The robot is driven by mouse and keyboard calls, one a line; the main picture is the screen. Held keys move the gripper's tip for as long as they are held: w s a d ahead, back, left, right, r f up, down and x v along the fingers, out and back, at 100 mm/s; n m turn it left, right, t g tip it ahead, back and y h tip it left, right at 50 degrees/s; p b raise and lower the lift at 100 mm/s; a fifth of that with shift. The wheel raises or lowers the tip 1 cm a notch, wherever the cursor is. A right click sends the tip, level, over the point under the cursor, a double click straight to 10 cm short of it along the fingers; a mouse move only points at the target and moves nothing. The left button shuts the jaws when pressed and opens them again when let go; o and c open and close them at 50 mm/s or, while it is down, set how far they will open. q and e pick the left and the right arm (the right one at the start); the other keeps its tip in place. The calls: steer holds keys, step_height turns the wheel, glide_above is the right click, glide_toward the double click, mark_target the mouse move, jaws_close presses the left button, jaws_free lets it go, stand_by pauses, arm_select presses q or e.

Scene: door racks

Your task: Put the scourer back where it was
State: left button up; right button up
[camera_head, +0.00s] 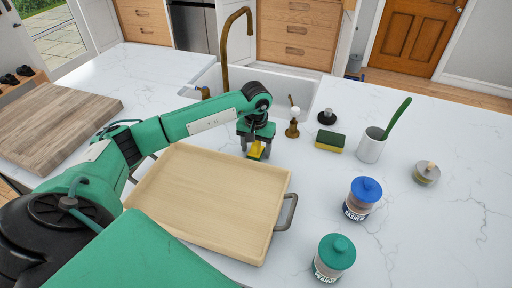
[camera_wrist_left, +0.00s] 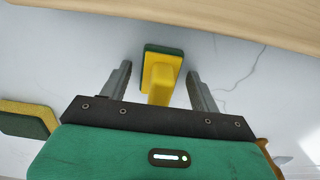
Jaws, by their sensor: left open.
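A scourer with a yellow handle and a yellow and green pad (camera_head: 255,153) is at the far edge of the wooden tray, under my left gripper (camera_head: 257,148). In the left wrist view the scourer (camera_wrist_left: 161,85) sits between the two fingers, with a gap on each side of its handle. The left gripper is open and points down around it. I cannot tell whether the pad rests flat on the counter. A separate green and yellow sponge (camera_head: 331,141) lies on the counter to the right; it also shows in the left wrist view (camera_wrist_left: 27,120). My right gripper is not in view.
The wooden tray (camera_head: 277,215) lies in front of the gripper. The sink (camera_head: 222,78), brass tap (camera_head: 224,50), soap dispenser (camera_head: 292,128), dark stopper (camera_head: 327,117), white cup with green brush (camera_head: 371,147) and two jars (camera_head: 362,199) (camera_head: 334,258) stand around. The counter's right side is mostly clear.

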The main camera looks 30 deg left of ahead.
arm_select(q)
steer(key=shift+r, duration=0.35)
step_height(320, 180, up, 10)
steer(key=b, duration=0.3)
steer(key=shift+r, duration=0.1)
steer(key=shift+r+b, duration=0.3)
steer(key=shift+r, duration=0.35)
